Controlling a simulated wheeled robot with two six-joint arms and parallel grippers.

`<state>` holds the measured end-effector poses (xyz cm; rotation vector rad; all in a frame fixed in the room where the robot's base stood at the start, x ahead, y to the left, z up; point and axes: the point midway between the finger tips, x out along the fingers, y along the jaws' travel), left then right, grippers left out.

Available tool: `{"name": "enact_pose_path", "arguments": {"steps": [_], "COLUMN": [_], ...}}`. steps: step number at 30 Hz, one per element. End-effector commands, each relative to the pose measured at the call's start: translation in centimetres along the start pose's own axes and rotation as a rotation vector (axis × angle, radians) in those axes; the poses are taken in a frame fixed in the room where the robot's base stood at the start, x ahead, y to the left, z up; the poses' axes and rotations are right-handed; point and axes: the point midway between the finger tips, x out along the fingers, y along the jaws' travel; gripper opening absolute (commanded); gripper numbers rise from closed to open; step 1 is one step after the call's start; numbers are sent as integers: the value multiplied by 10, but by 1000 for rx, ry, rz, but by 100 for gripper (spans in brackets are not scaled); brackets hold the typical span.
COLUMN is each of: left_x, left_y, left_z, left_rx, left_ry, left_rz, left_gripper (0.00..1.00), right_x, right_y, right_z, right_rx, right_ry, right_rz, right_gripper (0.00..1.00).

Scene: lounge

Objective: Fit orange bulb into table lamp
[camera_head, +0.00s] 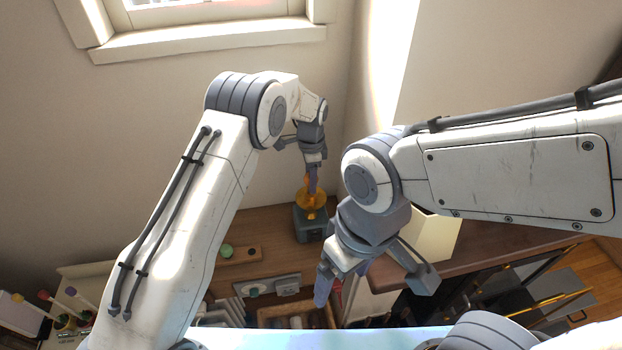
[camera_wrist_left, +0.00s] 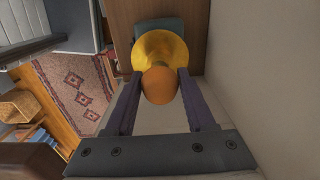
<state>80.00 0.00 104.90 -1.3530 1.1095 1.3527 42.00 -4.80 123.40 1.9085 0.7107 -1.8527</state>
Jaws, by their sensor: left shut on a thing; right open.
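The table lamp has a grey block base (camera_head: 309,226) and a yellow, flared upper part (camera_head: 311,199), and stands on a wooden surface at the back corner. My left gripper (camera_head: 314,184) is above the lamp. In the left wrist view, its two fingers (camera_wrist_left: 155,95) are shut on the round orange bulb (camera_wrist_left: 160,86). The bulb lies in line with the yellow part (camera_wrist_left: 160,47) there; whether they touch is hidden. The grey base (camera_wrist_left: 160,27) shows behind. My right gripper (camera_head: 372,284) is open and empty, nearer to me and to the right of the lamp.
A wooden tray with a green round thing (camera_head: 226,251) lies left of the lamp. A cream box-like thing (camera_head: 432,236) stands to the right, partly behind my right arm. Walls close in behind the lamp. A patterned rug (camera_wrist_left: 78,84) shows on the floor.

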Motion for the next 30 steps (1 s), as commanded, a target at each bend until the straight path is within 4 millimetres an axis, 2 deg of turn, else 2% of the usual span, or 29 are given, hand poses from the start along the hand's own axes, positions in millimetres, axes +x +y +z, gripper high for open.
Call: {"name": "enact_pose_path", "arguments": {"steps": [30], "left_x": [19], "left_y": [0], "left_z": [0], "left_rx": [0], "left_ry": [0], "left_rz": [0], "left_gripper": [0], "right_x": [12], "right_y": [1], "right_z": [1], "right_rx": [0], "right_ry": [0], "right_rz": [0], "right_gripper": [90]}}
